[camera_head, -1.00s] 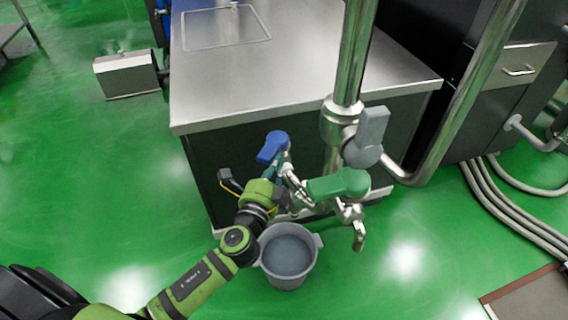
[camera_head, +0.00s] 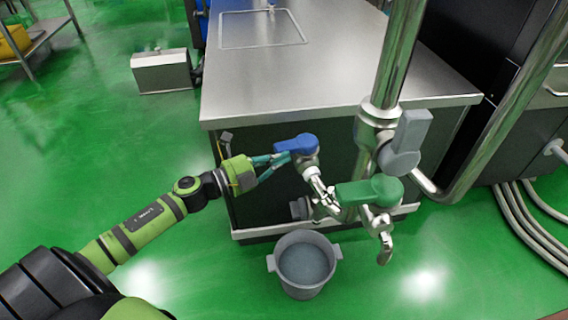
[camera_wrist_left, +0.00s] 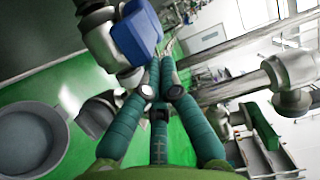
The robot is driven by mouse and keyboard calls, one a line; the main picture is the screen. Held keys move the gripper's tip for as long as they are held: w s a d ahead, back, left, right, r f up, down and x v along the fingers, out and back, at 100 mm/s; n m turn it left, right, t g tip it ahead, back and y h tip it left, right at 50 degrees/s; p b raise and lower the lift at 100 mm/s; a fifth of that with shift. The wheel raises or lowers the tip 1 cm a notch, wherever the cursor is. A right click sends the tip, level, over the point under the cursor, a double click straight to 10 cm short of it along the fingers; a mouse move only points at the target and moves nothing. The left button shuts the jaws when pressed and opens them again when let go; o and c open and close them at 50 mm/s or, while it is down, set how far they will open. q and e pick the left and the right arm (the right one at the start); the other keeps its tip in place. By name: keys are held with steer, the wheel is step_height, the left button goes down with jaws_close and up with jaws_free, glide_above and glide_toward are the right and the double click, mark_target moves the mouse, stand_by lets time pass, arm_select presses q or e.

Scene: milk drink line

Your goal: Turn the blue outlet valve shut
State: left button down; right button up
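The blue outlet valve handle (camera_head: 297,144) sits on a metal pipe fitting in front of the steel-topped counter, pointing left in the head view. It also shows at the upper left of the left wrist view (camera_wrist_left: 138,32). My right gripper is not in view.
A green valve handle (camera_head: 368,190) and a grey one (camera_head: 406,140) sit right of the blue one on the same pipework. A grey bucket (camera_head: 304,264) stands on the floor below. The counter (camera_head: 330,70) is behind. Green floor is open at left.

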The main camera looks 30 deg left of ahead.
arm_select(q)
steer(key=shift+w+a, duration=0.2)
steer(key=shift+a, duration=0.25)
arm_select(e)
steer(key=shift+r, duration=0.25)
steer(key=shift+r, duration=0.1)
